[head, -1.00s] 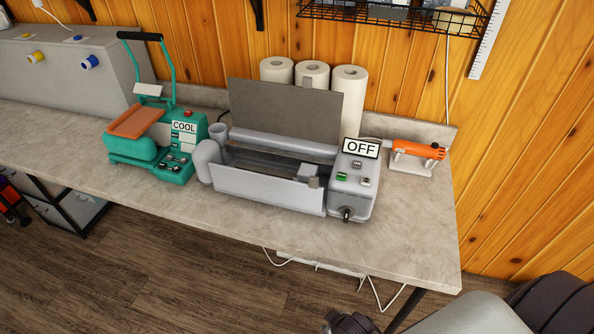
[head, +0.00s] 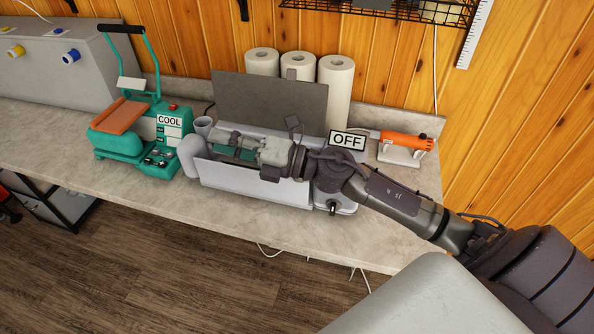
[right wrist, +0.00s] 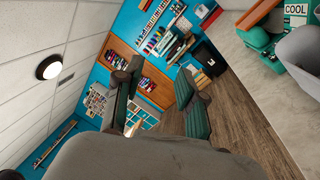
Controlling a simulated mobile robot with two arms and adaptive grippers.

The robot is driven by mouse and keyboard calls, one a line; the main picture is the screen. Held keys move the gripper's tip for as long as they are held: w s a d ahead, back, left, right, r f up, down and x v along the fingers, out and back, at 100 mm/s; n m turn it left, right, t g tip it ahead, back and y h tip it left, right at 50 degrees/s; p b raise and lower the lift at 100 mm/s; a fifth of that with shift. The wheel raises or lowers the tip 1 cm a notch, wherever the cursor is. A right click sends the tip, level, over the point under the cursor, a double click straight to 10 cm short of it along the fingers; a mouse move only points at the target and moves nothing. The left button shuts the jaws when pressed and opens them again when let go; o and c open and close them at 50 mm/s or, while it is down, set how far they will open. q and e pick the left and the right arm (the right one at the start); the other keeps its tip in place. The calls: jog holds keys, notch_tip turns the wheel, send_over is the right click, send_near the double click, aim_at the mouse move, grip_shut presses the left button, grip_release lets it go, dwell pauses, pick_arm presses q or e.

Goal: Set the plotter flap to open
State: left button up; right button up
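The plotter (head: 245,184) is a long grey machine on the counter, with a sign reading OFF (head: 347,141) at its right end. Its flap (head: 270,100), a flat dark grey panel, stands raised along the back. My right gripper (head: 228,145) reaches in from the right, over the plotter trough and in front of the flap, pointing left. Its green-padded fingers are apart with nothing between them, as the right wrist view (right wrist: 156,88) shows. My arm hides part of the trough and the control panel. I cannot tell whether the gripper touches the plotter. My left gripper is not in view.
A green heat press (head: 140,140) marked COOL stands left of the plotter. White rolls (head: 337,95) stand behind the flap. An orange tool (head: 404,142) lies at the right. A wire shelf (head: 380,15) hangs above. The counter front (head: 150,190) is clear.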

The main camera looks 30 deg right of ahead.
jog(key=s+d+f+n+g+h, duration=0.25)
jog(key=d+n+g+h, duration=0.3)
jog(key=d, duration=0.45)
jog(key=s+d+f+n+g+h, duration=0.1)
jog(key=d+f+n+g+h, duration=0.2)
jog(key=d+n+g+h, duration=0.5)
jog(key=w+f+t+p, duration=0.1)
jog(key=f, duration=0.2)
jog(key=w+f+t+y+p, duration=0.1)
jog(key=f+p, duration=0.1)
jog(key=f, duration=0.2)
jog(key=w+a+f+m+t+y+p, duration=0.1)
jog(key=f, duration=0.3)
jog(key=shift+w+f, duration=0.2)
jog(key=shift+w+a+f, duration=0.15)
jog(key=shift+f, duration=0.35)
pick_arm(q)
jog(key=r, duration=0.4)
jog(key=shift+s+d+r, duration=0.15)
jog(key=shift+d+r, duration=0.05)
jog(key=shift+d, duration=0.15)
pick_arm(e)
grip_shut()
